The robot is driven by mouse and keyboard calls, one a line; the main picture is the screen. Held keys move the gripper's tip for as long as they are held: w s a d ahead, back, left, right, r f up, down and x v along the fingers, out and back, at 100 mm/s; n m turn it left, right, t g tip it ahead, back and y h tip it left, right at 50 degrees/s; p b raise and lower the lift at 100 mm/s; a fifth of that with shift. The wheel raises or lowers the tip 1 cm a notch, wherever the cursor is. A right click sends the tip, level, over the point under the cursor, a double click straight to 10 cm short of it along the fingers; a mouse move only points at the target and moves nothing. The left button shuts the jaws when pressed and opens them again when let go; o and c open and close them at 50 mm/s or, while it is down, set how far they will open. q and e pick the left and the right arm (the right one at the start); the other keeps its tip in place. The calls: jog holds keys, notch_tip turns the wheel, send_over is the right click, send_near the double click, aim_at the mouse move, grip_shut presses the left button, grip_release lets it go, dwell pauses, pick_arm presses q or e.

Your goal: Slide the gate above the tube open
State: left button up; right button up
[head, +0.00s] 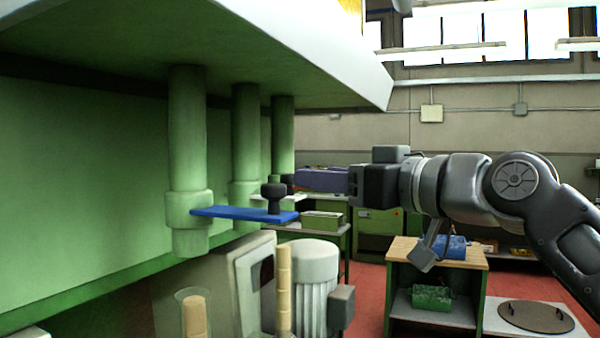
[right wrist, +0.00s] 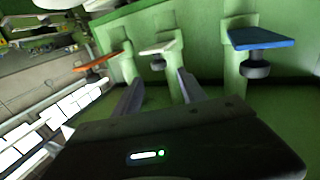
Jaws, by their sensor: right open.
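The nearest green pipe (head: 188,130) hangs from the green hopper. A blue gate (head: 235,213) with a black knob (head: 275,197) sticks out of it to the right. A clear tube (head: 180,310) with a cork in it stands below that pipe. My right gripper (head: 306,179) is open and empty, beyond and right of the blue knob, fingers pointing left. In the right wrist view, its fingers (right wrist: 160,80) reach toward a white gate (right wrist: 162,46), with an orange gate (right wrist: 97,62) to the left and the blue gate (right wrist: 262,38) to the right. My left gripper is not in view.
Two further green pipes (head: 245,130) hang behind the first. A column of corks (head: 284,290) and a grey motor-like machine (head: 307,262) stand below. A wooden-topped bench (head: 440,252) is at the right. The hopper (head: 340,60) overhangs the pipes.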

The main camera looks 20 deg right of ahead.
jog(key=p+x, duration=0.1)
jog(key=x, duration=0.4)
jog(key=shift+w+a, duration=0.1)
jog(key=shift+w, duration=0.2)
grip_shut()
dwell(1.1)
